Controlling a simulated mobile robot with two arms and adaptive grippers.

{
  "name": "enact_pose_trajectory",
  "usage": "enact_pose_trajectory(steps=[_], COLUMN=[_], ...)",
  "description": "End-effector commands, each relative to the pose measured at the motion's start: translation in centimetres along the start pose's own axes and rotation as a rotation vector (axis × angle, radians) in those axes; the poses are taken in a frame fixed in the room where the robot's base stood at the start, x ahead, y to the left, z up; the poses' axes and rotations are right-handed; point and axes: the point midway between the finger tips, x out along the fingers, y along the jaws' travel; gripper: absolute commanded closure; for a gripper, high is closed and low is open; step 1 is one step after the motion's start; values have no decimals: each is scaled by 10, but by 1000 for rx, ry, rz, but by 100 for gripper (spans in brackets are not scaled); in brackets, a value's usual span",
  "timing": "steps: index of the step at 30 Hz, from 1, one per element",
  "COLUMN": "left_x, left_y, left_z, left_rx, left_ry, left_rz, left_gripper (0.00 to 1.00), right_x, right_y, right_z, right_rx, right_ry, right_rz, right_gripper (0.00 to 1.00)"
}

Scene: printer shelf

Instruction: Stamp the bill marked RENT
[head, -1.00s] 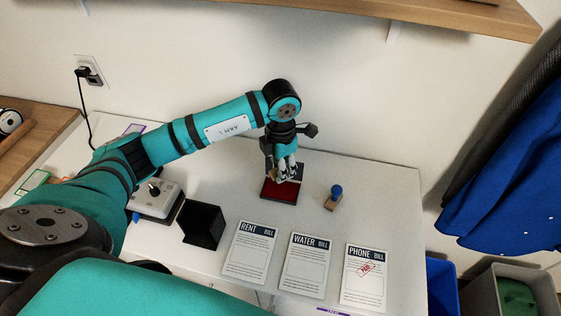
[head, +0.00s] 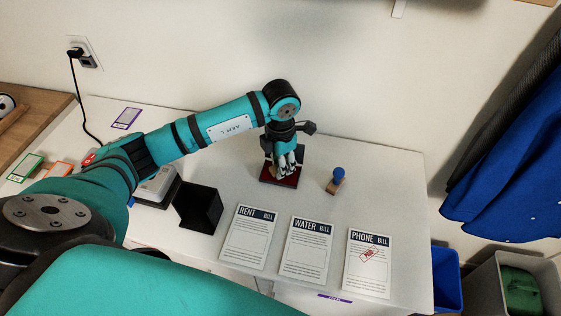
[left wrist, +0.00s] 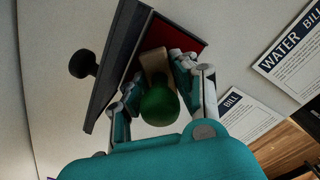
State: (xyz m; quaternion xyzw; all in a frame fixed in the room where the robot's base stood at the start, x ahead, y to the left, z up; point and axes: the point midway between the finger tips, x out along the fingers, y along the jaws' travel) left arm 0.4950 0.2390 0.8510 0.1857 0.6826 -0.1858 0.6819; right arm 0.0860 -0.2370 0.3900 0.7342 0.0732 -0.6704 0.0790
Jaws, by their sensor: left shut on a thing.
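My left gripper (head: 287,163) is shut on a stamp with a green round knob (left wrist: 159,105) and a pale wooden block (left wrist: 155,63). It holds the stamp over the red ink pad (head: 283,182), whose red surface (left wrist: 187,42) also shows in the left wrist view. Whether the stamp touches the pad is hidden. The RENT bill (head: 247,245) lies on the table, front left of the bills, with an empty box and no mark. The WATER bill (head: 306,250) beside it is unmarked too. The PHONE bill (head: 368,275) bears a red stamp mark. My right gripper is not in view.
A blue-knobbed stamp (head: 338,176) stands right of the pad. An open black box (head: 200,208) stands left of the bills. In the left wrist view, a dark lid (left wrist: 120,62) stands close beside the gripper.

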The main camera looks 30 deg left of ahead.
Motion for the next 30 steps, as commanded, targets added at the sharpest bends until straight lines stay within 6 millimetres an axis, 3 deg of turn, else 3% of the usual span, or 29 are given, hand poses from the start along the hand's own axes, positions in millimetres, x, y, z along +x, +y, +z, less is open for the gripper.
enact_pose_trajectory(steps=[30], left_x=[5], left_y=[0], left_z=[0], left_rx=[0], left_ry=[0], left_rz=[0], left_gripper=[94], right_x=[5], right_y=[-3], right_z=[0], right_rx=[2], right_ry=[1], right_rz=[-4], right_gripper=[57])
